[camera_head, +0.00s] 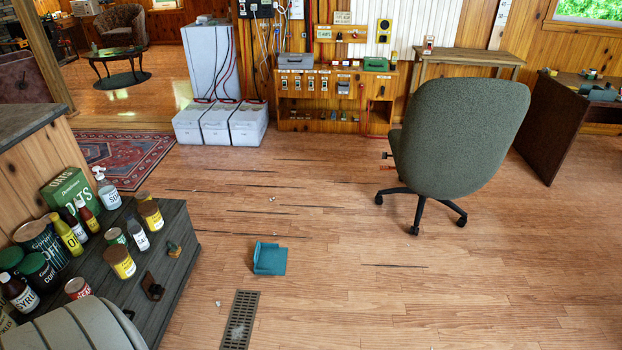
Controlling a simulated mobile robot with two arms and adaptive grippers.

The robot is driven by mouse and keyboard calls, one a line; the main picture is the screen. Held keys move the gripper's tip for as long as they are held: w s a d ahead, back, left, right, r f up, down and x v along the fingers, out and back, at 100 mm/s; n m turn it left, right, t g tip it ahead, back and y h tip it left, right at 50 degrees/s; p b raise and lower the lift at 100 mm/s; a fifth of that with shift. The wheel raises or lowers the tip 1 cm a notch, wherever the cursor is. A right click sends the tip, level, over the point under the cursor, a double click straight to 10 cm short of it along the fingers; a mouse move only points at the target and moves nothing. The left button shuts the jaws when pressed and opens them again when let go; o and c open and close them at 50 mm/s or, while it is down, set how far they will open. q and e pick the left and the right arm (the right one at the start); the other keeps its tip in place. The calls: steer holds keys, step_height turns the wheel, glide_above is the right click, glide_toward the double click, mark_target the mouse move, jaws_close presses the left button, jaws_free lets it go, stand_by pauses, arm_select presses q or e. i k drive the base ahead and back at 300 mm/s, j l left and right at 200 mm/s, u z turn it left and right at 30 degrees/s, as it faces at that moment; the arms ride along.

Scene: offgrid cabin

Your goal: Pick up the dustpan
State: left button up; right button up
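A small teal dustpan (270,259) lies on the wooden floor near the middle of the head view. It has a raised back edge and a flat pan. Nothing touches it and the floor around it is bare. Neither of my grippers shows in this view.
A floor grate (240,320) lies just in front of the dustpan. A dark counter (178,275) with cans and bottles stands at the left. A green swivel chair (462,125) stands at the right. White battery boxes (248,125) stand behind. The floor between is mostly clear, with small crumbs.

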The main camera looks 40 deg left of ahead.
mark_target(270, 259)
steer(key=i+u, duration=0.35)
steer(key=i+l+u, duration=0.2)
steer(key=i+u, duration=0.15)
steer(key=i+l+u, duration=0.35)
steer(key=j, duration=0.1)
